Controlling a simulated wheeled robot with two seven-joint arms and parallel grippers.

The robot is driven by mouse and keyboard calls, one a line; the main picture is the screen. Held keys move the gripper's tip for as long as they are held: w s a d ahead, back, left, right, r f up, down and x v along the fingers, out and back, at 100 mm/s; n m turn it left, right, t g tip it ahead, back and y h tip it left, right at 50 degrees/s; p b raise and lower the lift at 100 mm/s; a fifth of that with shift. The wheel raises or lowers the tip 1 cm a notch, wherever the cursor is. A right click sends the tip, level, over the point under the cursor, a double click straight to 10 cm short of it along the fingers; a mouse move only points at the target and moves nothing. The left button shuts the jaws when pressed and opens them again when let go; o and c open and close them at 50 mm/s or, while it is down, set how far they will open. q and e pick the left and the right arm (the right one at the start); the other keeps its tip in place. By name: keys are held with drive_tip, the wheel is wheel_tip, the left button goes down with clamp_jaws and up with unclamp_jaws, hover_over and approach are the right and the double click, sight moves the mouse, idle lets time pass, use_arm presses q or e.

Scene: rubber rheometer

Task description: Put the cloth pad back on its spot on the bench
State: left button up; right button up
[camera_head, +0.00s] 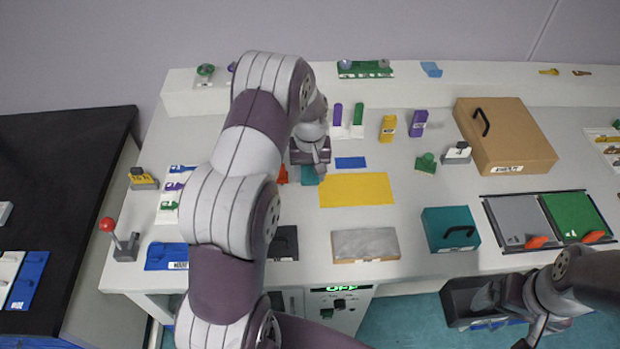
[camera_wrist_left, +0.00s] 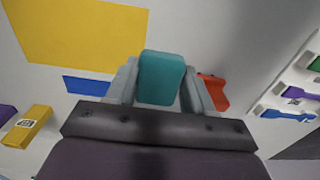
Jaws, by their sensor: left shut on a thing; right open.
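My left gripper (camera_head: 310,168) is shut on a teal pad (camera_head: 308,178), apparently the cloth pad. In the left wrist view the pad (camera_wrist_left: 161,78) sits between the two fingers, its far end sticking out past them. The pad is over the bench (camera_head: 300,218), just left of a yellow rectangle (camera_head: 356,190); I cannot tell whether it touches the bench. A blue rectangle (camera_head: 350,162) lies right of the gripper and also shows in the left wrist view (camera_wrist_left: 87,86). My right gripper (camera_head: 527,343) is open at the bottom edge, partly cut off.
An orange-red object (camera_wrist_left: 213,91) lies close beside the left gripper. A brown case (camera_head: 510,140), a teal case (camera_head: 450,229) and a grey block (camera_head: 365,245) take up bench room.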

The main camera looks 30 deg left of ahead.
sight(309, 192)
use_arm(q)
drive_tip(key=f, duration=0.2)
drive_tip(key=f+p, duration=0.1)
drive_tip(key=shift+a+f, duration=0.2)
drive_tip(key=shift+f, duration=0.45)
drive_tip(key=shift+f, duration=0.1)
drive_tip(key=shift+f, duration=0.1)
drive_tip(key=shift+f+b, duration=0.4)
drive_tip(key=shift+b, duration=0.05)
drive_tip(key=o, duration=1)
drive_tip(key=shift+r, duration=0.1)
